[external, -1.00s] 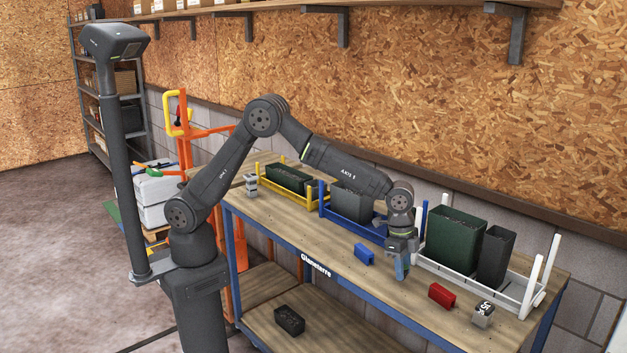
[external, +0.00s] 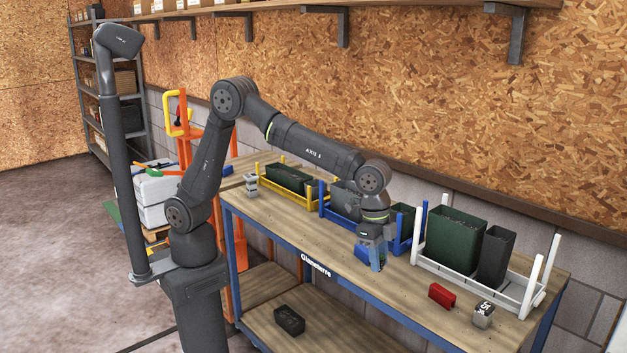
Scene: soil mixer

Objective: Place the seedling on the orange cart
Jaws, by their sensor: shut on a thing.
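My gripper (external: 372,260) points down over the front middle of the workbench. It is shut on a small blue block (external: 361,251), which its fingers partly hide; I cannot tell if the block touches the bench. I cannot make out a seedling in any pot. The orange cart (external: 188,130), an upright orange frame with a yellow handle, stands behind my arm at the left, partly hidden by it.
On the workbench (external: 330,250), yellow, blue and white (external: 480,282) racks with dark pots stand along the back. A red block (external: 441,295) and a grey numbered block (external: 483,314) lie at the right front. A dark pot (external: 289,320) is on the lower shelf.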

